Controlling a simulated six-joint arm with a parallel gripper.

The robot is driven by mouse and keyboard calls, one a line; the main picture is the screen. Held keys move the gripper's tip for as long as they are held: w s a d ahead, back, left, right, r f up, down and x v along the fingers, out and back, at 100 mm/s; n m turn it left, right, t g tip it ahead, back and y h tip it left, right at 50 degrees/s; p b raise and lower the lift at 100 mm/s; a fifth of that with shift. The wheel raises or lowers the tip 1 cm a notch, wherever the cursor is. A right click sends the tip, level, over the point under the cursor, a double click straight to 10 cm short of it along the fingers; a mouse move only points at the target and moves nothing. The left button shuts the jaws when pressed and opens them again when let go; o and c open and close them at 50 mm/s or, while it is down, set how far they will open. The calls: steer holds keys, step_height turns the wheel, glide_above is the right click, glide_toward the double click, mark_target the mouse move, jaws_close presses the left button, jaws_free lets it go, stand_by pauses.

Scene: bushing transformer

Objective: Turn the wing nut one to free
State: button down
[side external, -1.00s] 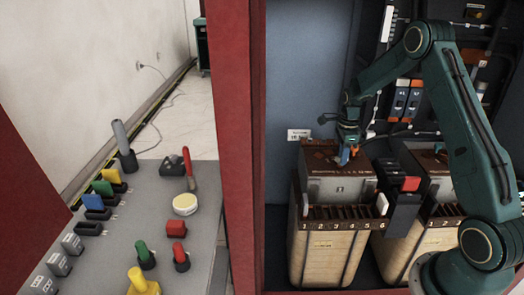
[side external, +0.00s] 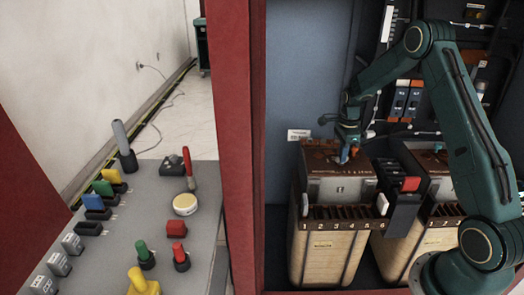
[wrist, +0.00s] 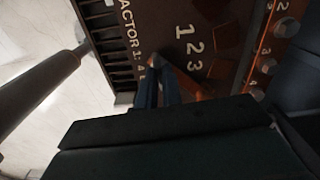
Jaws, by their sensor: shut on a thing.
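My gripper (side external: 347,158) points down onto the brown top plate (side external: 318,158) of the left grey box (side external: 335,190). Its fingers show blue and orange in the side view. In the wrist view my gripper (wrist: 160,85) reaches the same plate beside the printed digits 1, 2, 3. It is shut on the wing nut, which the fingers mostly hide. A small grey rounded tip shows at the fingers' far end; I cannot tell if it is part of the nut. The nut's angle cannot be read.
The left box sits on a pale ribbed block (side external: 325,255) with numbered slots. A red cabinet post (side external: 228,120) separates this bay from a grey control panel (side external: 130,230) at left.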

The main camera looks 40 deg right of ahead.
steer(key=n, duration=0.3)
steer(key=shift+f+n, duration=0.2)
steer(key=shift+n, duration=0.2)
steer(key=n, duration=0.3)
steer(key=shift+n, duration=0.3)
steer(key=n, duration=0.6)
steer(key=shift+s, duration=0.1)
steer(key=shift+n, duration=0.3)
steer(key=shift+a, duration=0.1)
steer(key=c, duration=1.6)
jaws_free()
steer(key=shift+o, duration=0.2)
steer(key=shift+r, duration=0.2)
